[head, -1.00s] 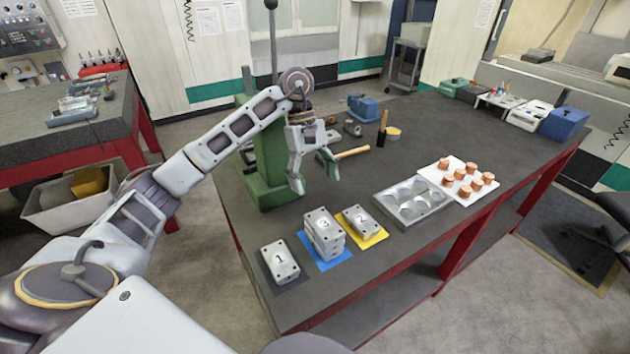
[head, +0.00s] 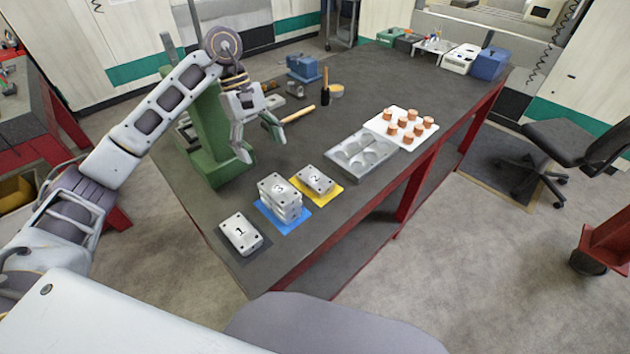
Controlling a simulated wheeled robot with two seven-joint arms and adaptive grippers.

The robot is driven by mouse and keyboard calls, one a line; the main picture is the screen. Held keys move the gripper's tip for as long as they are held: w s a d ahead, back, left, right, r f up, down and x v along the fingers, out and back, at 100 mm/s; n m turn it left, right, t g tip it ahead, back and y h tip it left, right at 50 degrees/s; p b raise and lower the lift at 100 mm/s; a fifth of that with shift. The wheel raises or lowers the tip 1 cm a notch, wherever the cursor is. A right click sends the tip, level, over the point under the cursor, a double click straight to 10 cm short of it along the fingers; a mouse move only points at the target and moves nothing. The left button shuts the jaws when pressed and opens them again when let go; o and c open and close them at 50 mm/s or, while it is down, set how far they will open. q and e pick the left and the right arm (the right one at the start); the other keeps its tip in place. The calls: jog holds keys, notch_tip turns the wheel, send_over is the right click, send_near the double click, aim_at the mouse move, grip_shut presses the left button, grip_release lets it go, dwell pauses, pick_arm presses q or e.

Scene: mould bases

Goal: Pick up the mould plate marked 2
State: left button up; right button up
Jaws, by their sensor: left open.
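The mould plate marked 2 (head: 316,180) is a grey metal block lying on a yellow mat (head: 327,198) on the dark bench. To its left, the plate marked 3 (head: 278,188) tops a stack on a blue mat (head: 288,223). The plate marked 1 (head: 240,233) lies on a dark mat nearer the front left corner. My left gripper (head: 263,143) is open and empty, fingers pointing down, above the bench. In the picture it is up and to the left of the plate marked 2, apart from it. My right gripper is not in view.
A green press (head: 210,140) stands just left of my left gripper. A metal tray with round recesses (head: 361,155) and a white board (head: 380,128) with several copper cylinders lie right of the plates.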

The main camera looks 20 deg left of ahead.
pick_arm(q)
jog(key=shift+o, duration=0.5)
jog(key=shift+r, duration=0.2)
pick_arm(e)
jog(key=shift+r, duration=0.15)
pick_arm(q)
jog(key=shift+a, duration=0.15)
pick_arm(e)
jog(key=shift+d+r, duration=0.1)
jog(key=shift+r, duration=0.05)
